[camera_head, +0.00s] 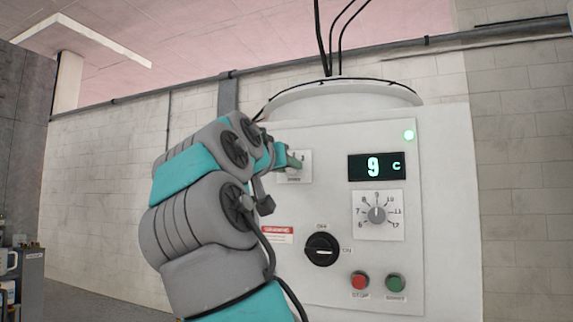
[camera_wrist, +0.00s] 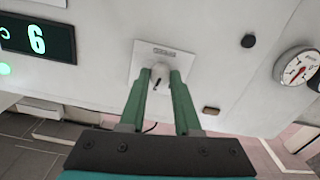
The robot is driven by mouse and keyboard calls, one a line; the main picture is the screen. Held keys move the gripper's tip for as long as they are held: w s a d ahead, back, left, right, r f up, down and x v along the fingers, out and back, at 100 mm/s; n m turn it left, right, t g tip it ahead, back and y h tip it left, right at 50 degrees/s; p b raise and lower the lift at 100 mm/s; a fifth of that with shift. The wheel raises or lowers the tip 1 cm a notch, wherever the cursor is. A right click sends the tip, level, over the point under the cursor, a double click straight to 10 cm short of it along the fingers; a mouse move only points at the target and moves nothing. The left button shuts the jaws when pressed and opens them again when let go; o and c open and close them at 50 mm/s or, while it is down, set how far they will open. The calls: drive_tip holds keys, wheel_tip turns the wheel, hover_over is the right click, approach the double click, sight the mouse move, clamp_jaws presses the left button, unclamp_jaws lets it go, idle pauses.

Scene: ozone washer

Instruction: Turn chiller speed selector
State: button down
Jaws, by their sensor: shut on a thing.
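The chiller speed selector is a small pale grey knob (camera_wrist: 159,70) on a white square plate (camera_wrist: 149,50) in the wrist view. My gripper (camera_wrist: 161,78) has its two green fingers on either side of the knob and is shut on it. The plate's label is upside down in this view and too small to read surely. In the head view, my gripper (camera_head: 291,161) reaches the plate (camera_head: 305,166) at the upper left of the white machine front. My gripper hides most of the knob there.
A round gauge (camera_wrist: 297,68) shows right of the plate in the wrist view.

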drive_tip(key=shift+m+p, duration=0.85)
drive_tip(key=shift+m, duration=2.95)
drive_tip(key=c, duration=0.6)
unclamp_jaws()
drive_tip(key=b+v, duration=0.1)
drive_tip(key=v, duration=0.6)
drive_tip(key=shift+s, duration=0.35)
